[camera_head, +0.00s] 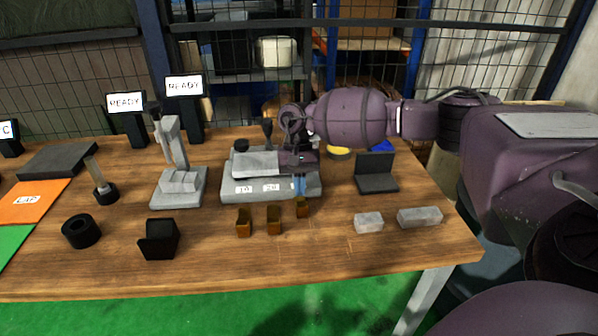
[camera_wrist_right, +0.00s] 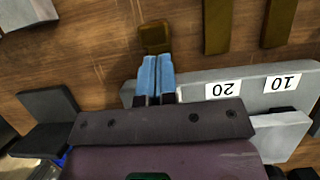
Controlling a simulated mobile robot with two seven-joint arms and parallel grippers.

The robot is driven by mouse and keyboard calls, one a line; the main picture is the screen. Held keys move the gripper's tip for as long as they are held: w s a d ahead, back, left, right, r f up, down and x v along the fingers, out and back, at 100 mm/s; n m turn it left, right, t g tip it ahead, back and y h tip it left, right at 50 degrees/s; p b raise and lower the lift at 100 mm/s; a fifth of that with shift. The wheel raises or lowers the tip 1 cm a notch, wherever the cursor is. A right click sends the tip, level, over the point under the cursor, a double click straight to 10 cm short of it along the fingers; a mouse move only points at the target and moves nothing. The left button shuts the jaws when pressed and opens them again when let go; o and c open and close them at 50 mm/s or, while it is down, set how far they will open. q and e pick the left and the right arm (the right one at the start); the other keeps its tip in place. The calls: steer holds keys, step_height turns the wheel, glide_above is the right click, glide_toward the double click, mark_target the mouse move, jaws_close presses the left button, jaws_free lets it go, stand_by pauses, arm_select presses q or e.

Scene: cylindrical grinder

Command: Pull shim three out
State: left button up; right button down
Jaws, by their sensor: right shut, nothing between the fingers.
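Three brown shim-like blocks are in a row in front of the grey grinder base (camera_head: 228,190): a left one (camera_head: 243,223), a middle one (camera_head: 274,221) and a right one (camera_head: 302,208). None bears a number that I can read. My right gripper (camera_head: 299,187) is shut and empty, its blue fingertips pointing down at the base's front right, just behind the right block. In the right wrist view the fingertips (camera_wrist_right: 155,72) end close to the right block (camera_wrist_right: 155,38); I cannot tell whether they touch it. My left gripper is not in view.
Labels 10 (camera_head: 243,189) and 20 (camera_head: 271,187) are on the base. Two grey blocks (camera_head: 369,222) (camera_head: 419,217) lie at the table's right front, with a dark angled stand (camera_head: 377,184) behind. A grey upright stand (camera_head: 178,201) is at left. The front strip of the table is clear.

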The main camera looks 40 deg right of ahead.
steer(key=shift+s+a+f, duration=0.1)
steer(key=shift+f, duration=0.2)
